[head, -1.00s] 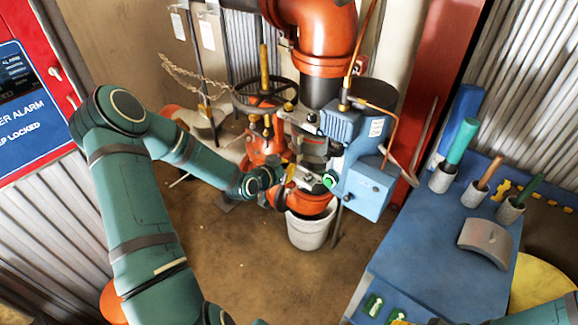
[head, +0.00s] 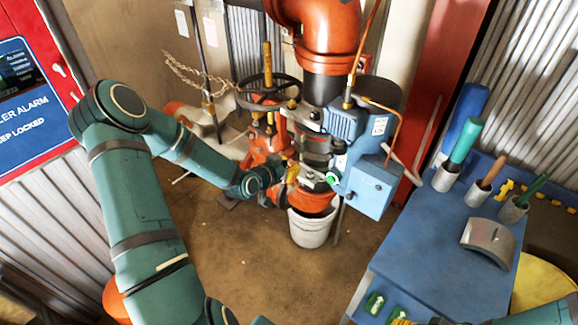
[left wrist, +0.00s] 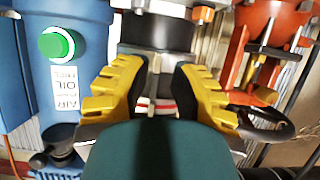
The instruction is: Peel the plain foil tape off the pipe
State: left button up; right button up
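The vertical pipe (head: 316,146) stands between the red valve and the blue machine. Pale silvery bands show around it, but I cannot tell surely which is the plain foil tape. My left gripper (head: 291,174) is at the pipe's lower part, on its left side. In the left wrist view its yellow fingers (left wrist: 160,95) are apart, with a pale band and a small red and white patch visible between them. Contact is not clear. My right gripper (head: 416,321) seems to show only as a yellow and dark tip at the bottom edge, mostly cut off.
The blue machine (head: 368,185) with a green button is close right of the pipe. The red valve (head: 265,145) with its handwheel is close left. A white bucket (head: 311,229) stands below. A blue bench (head: 430,252) with cups and a grey curved piece is at right.

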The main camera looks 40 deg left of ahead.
pick_arm(q)
jog(key=d+v, duration=0.1)
jog(key=v, duration=1)
jog(key=shift+s+a, duration=0.3)
jog(key=shift+a, duration=0.15)
